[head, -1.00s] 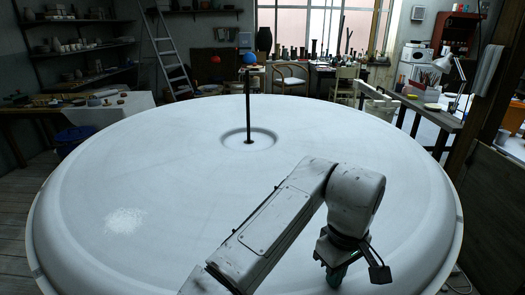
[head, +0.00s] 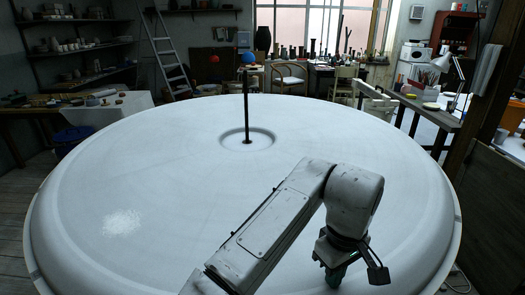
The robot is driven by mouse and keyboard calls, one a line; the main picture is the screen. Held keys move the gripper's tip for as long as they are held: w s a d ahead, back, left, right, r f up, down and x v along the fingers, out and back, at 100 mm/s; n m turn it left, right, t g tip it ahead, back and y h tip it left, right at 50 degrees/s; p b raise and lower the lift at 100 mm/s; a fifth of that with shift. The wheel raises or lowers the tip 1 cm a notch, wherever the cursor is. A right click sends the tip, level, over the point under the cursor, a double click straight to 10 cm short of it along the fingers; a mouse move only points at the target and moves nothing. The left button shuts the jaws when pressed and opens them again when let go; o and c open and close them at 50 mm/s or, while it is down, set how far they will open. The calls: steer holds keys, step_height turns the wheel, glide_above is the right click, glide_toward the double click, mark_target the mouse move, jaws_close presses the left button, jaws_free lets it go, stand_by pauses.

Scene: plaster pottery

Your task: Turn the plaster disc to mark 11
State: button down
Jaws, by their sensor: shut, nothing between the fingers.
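The large white plaster disc (head: 170,190) fills most of the head view. A rough whitish patch (head: 122,222) lies on the disc's left side. My arm reaches over the near right part of the disc. My gripper (head: 335,277) points down there; its fingertips are small and mostly hidden, and it is shut and empty. I cannot tell whether it touches the disc. No numbered mark is readable.
A red ball (head: 215,59) shows beyond the disc, left of the blue ball. A ladder (head: 166,50) and shelves stand at the back left. The disc's top is otherwise clear.

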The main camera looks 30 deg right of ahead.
steer(key=shift+r+p, duration=3.45)
steer(key=shift+p, duration=0.1)
